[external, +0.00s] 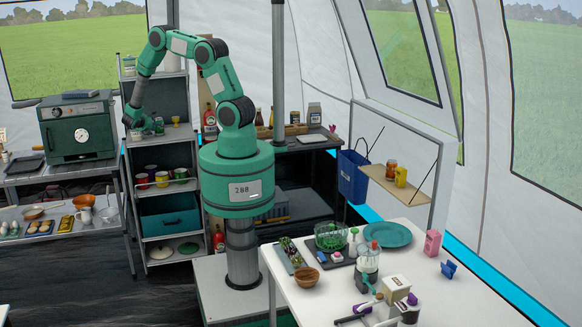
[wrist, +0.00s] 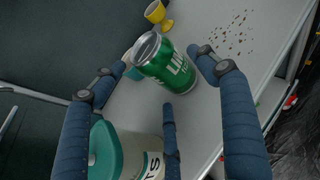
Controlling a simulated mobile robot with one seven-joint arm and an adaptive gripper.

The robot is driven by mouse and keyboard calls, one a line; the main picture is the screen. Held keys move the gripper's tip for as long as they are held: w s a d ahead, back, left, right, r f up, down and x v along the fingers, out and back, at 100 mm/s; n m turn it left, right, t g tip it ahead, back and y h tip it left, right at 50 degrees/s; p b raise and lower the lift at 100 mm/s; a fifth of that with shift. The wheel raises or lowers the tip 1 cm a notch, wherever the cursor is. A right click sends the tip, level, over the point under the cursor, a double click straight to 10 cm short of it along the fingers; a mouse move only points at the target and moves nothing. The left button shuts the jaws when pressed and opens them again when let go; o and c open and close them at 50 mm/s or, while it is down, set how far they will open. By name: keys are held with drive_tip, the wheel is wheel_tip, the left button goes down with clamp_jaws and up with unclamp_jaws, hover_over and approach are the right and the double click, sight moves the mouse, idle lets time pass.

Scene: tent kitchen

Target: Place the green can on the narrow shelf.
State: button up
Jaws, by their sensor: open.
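The green can (wrist: 172,68) stands on a grey shelf surface in the wrist view, its silver top toward the upper left. My gripper (wrist: 155,68) is open, with blue fingers on both sides of the can; I cannot tell whether they touch it. In the external view my gripper (external: 139,122) is at an upper level of the grey shelf rack, and I cannot make out the can clearly there. A narrow wooden shelf (external: 408,189) hangs on a white panel at the right, holding an orange-brown jar (external: 391,168) and a yellow item (external: 401,177).
A teal-lidded white jar (wrist: 138,150) is close to my fingers, and a yellow cup (wrist: 158,14) stands beyond the can. The grey rack (external: 186,190) holds cups and a teal bin. A cluttered white table (external: 310,300) stands front right, below the wooden shelf.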

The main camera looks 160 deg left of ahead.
sight(155, 120)
drive_tip(key=shift+x, duration=1.1)
drive_tip(key=c, duration=0.6)
drive_tip(key=shift+c, duration=0.4)
drive_tip(key=shift+r, duration=0.15)
drive_tip(key=shift+r, duration=0.55)
wheel_tip(155, 120, up, 2)
drive_tip(key=shift+r, duration=0.1)
drive_tip(key=w+a, duration=0.2)
drive_tip(key=w, duration=0.2)
drive_tip(key=w+a+r, duration=0.1)
drive_tip(key=w+a, duration=0.1)
drive_tip(key=w, duration=0.3)
drive_tip(key=w+a, duration=0.3)
drive_tip(key=w, duration=0.2)
drive_tip(key=shift+w+r+p, duration=0.25)
drive_tip(key=shift+p, duration=0.1)
